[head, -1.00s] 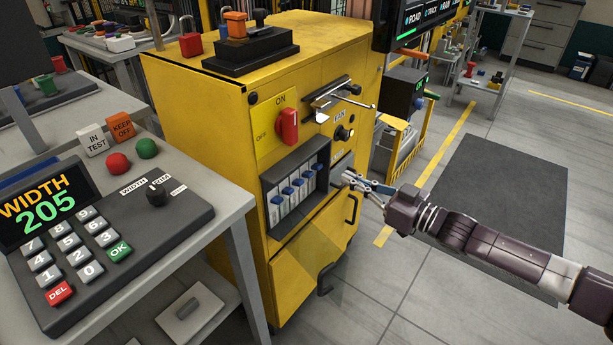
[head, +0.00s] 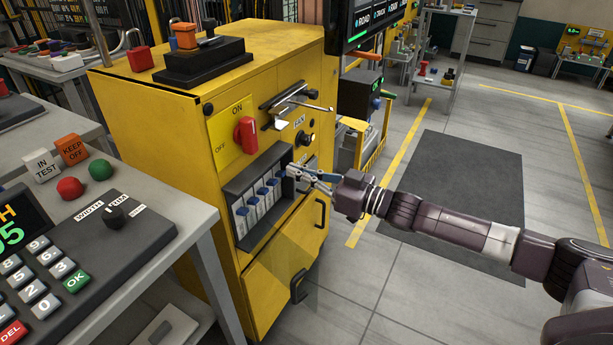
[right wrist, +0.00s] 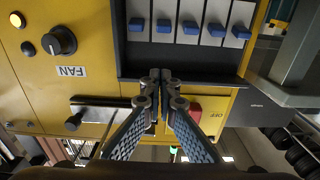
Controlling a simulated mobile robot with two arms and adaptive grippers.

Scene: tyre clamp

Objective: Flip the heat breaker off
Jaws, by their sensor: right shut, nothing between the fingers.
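The breaker box (head: 234,188) is a dark frame on the front of the yellow cabinet, holding a row of several white breakers with blue levers (head: 262,191). In the right wrist view the picture is turned over and the blue levers (right wrist: 190,28) show along the top. I cannot read which breaker is heat. My right gripper (head: 293,170) is shut and empty at the box's right end, hiding part of it in the head view. In the right wrist view its fingertips (right wrist: 160,76) overlap the box's dark edge; contact cannot be told. My left gripper is not in view.
A red ON/OFF switch (head: 246,135) and a metal lever (head: 292,105) are above the box. A FAN knob (right wrist: 59,41) is beside it. A grey console table (head: 180,235) stands at left. Cabinet handles (head: 320,212) stick out below. Floor at right is clear.

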